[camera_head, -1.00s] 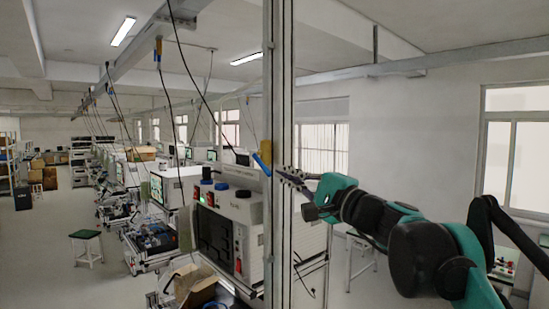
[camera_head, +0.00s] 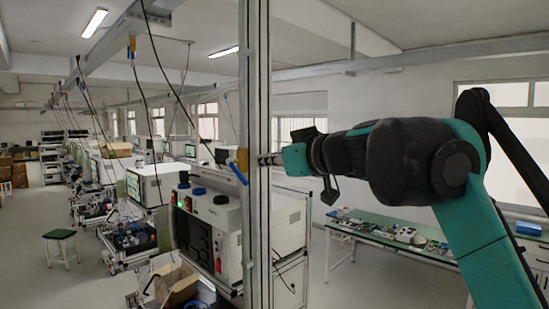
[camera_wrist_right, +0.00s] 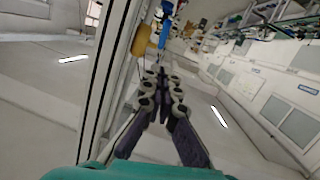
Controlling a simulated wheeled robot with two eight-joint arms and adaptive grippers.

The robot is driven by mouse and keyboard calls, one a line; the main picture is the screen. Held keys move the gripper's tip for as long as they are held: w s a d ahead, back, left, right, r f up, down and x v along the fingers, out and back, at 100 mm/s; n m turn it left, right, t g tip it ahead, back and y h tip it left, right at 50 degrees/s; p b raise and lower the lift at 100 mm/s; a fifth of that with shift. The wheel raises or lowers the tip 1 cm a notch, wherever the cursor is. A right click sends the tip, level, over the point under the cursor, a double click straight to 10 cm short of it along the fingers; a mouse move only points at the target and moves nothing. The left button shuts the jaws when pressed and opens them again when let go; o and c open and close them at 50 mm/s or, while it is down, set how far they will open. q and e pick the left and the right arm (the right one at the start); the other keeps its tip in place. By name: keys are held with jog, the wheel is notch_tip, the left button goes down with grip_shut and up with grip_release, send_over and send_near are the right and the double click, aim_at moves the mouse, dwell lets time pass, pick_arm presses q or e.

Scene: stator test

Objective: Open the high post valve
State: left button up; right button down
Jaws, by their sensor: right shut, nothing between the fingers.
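The post valve sits high on the left side of a tall grey metal post (camera_head: 257,90). In the right wrist view the yellow body (camera_wrist_right: 142,40) and blue lever (camera_wrist_right: 163,33) lie just beyond the fingertips. My right gripper (camera_head: 263,160) comes level from the right and reaches the post at valve height. Its fingers (camera_wrist_right: 161,74) are shut and empty. I cannot tell whether the tips touch the lever. My left gripper is not in view.
A white test machine (camera_head: 213,225) with blue knobs stands below, behind the post. A green-topped bench (camera_head: 385,232) with parts is at the right. A stool (camera_head: 60,236) and a row of workstations are at the left. Cables hang from the overhead rail.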

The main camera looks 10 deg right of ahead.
aim_at(241, 174)
jog(key=w+a+f, duration=0.1)
jog(key=w, duration=0.1)
jog(key=w+a+f, duration=0.1)
jog(key=w, duration=0.1)
jog(key=w+f+p, duration=0.1)
jog(key=w+f, duration=0.1)
jog(key=shift+w+a, duration=0.15)
jog(key=shift+a, duration=0.25)
jog(key=shift+w+f, duration=0.1)
